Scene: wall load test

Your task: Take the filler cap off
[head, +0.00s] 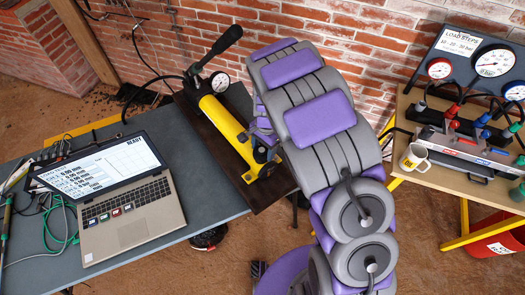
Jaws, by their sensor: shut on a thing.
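The yellow hand pump (222,120) lies on a dark board, with a black lever handle and a round gauge at its far end. My gripper (262,138) is at the pump's near right end, partly hidden behind my large purple and grey arm. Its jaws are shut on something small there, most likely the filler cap. The cap itself cannot be made out, and whether it is still seated on the pump cannot be told.
A laptop (128,208) stands open on the grey table (210,190) at left, with cables beside it. At right, a wooden bench (470,182) holds a white mug (414,159), a valve manifold (465,145) and a gauge panel (455,45). A red bucket (497,240) stands below. A brick wall is behind.

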